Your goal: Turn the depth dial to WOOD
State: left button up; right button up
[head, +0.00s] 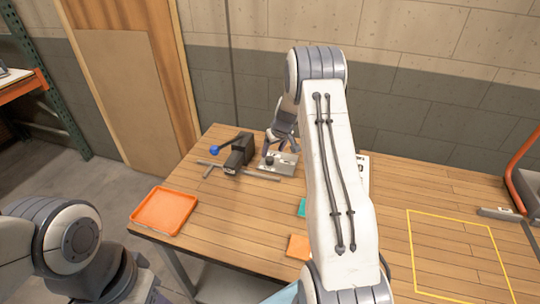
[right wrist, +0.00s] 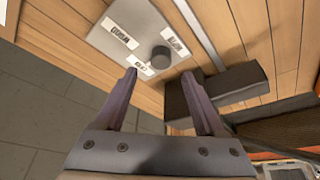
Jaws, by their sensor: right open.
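The depth dial is a dark round knob (right wrist: 160,57) on a light grey plate (right wrist: 110,45) with several white labels. One label (right wrist: 117,29) on the far side of the knob seems to read WOOD; the others are hard to read. In the head view the plate (head: 287,168) lies near the back of the table. My right gripper (head: 272,150) is over it. In the right wrist view my right gripper (right wrist: 159,73) is open and empty, its fingertips to either side just short of the knob; contact cannot be told. My left gripper is out of view.
A black device (head: 238,155) with a blue-balled lever (head: 215,150) stands left of the plate, close to my right gripper. An orange tray (head: 165,211) is at the table's left edge. A yellow outlined area (head: 410,250) at the right is empty.

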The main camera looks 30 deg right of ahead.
aim_at(270, 158)
jog(key=shift+p+x, duration=0.55)
jog(key=shift+x, duration=2.2)
grip_shut()
